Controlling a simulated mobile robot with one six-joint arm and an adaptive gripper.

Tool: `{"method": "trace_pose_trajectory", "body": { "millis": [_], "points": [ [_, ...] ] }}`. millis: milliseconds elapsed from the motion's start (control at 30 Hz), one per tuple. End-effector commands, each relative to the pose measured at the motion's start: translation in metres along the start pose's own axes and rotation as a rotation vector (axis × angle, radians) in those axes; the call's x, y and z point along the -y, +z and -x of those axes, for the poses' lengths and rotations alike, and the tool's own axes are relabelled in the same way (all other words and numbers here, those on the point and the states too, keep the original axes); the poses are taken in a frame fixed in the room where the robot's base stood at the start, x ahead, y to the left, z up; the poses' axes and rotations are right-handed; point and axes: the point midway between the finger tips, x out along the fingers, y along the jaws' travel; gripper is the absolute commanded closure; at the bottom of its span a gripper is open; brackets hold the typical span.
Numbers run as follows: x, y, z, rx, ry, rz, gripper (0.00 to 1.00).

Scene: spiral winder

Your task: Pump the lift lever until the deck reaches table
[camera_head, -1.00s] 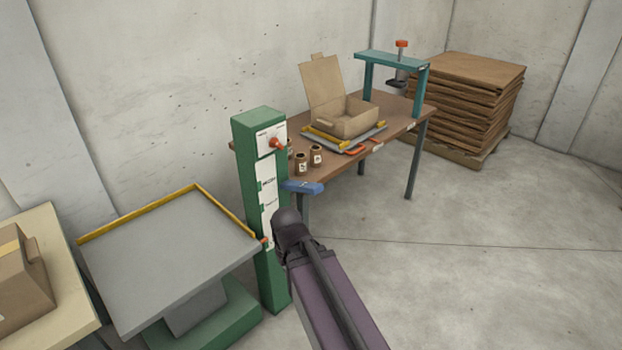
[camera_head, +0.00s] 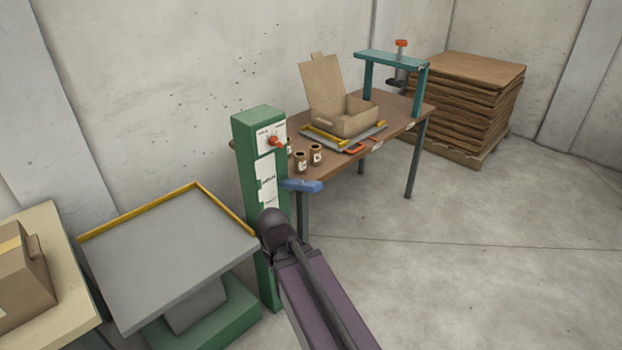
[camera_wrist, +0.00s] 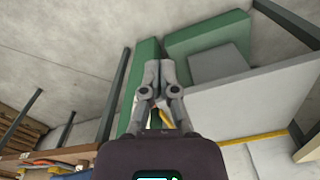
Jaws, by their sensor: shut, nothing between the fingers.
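The lift deck (camera_head: 170,255) is a grey plate with a yellow rim, level and empty, at the lower left of the head view. A blue handle (camera_head: 303,186) juts from the column's right side and looks like the lift lever. My gripper (camera_wrist: 160,65) is shut and empty. I cannot tell whether the fingers touch anything.
The brown table (camera_head: 395,142) behind the column holds an open carton (camera_head: 345,118), small jars (camera_head: 316,154) and a teal press frame (camera_head: 392,60). A cream table (camera_head: 60,260) with a box stands left of the deck. Stacked brown sheets (camera_head: 465,100) stand behind. The floor right is clear.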

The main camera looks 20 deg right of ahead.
Motion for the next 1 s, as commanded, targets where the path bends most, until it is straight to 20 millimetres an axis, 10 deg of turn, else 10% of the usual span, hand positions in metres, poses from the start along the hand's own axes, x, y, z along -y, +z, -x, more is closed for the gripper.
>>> {"method": "trace_pose_trajectory", "body": {
  "millis": [467,1000],
  "points": [
    [-0.007,-0.016,0.014,-0.015,-0.014,0.017,1.0],
    [-0.098,-0.133,0.116,-0.181,-0.091,0.182,1.0]
  ]
}}
